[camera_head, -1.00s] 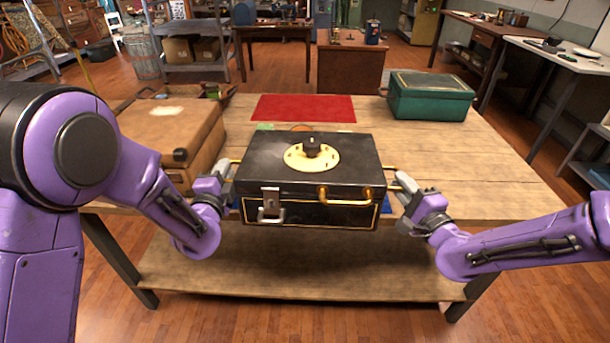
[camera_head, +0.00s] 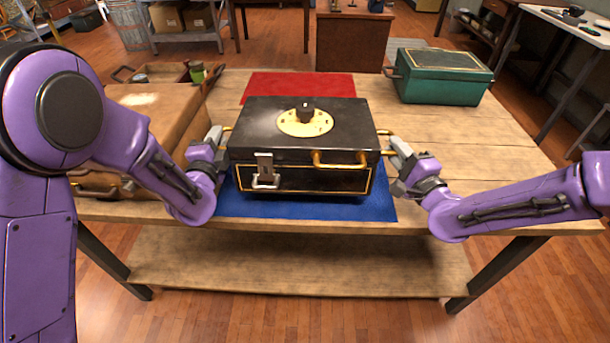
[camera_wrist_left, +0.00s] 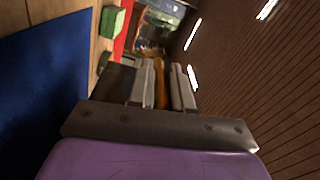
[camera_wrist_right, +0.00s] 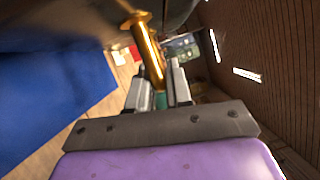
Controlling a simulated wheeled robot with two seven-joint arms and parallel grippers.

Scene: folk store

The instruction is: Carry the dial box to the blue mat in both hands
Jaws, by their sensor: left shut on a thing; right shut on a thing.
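The dial box (camera_head: 345,151) is black with gold trim, a gold dial plate on its lid and a silver latch in front. It looks level, over the blue mat (camera_head: 300,207), whose front part shows below it. I cannot tell for sure whether it touches the mat; the wrist views suggest a gap. My left gripper (camera_head: 224,135) is shut on the gold handle at its left end. My right gripper (camera_head: 388,139) is shut on the right end handle (camera_wrist_right: 149,50). The blue mat also shows in the left wrist view (camera_wrist_left: 40,85).
A brown case (camera_head: 170,125) stands left of the mat, close to my left arm. A red mat (camera_head: 300,86) lies behind the dial box. A green box (camera_head: 442,78) stands at the back right. The wooden table (camera_head: 480,160) is clear on the right.

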